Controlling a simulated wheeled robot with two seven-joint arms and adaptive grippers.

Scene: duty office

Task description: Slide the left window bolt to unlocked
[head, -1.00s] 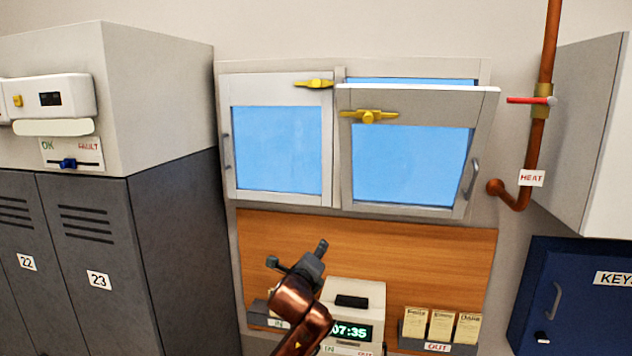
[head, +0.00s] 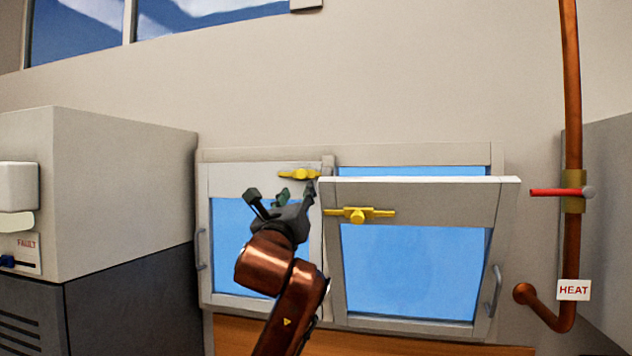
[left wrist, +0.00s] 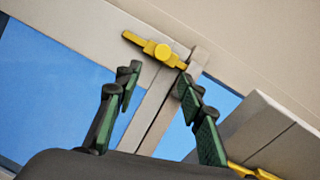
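The left window bolt (head: 299,174) is a yellow bar with a round knob, lying across the top right corner of the left window frame (head: 232,180). It also shows near the top of the left wrist view (left wrist: 160,51). My left gripper (head: 281,191) is open and empty, just below the bolt in the head view. In the left wrist view my green-padded fingers (left wrist: 158,83) stand apart, with the bolt beyond their tips and not touched as far as I can see. My right gripper is not in view.
The right window (head: 408,202) is tilted outward at its top and carries a second yellow bolt (head: 358,214). A copper pipe (head: 572,100) with a red-handled valve (head: 560,192) runs at the right. Grey cabinets (head: 120,205) stand at the left.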

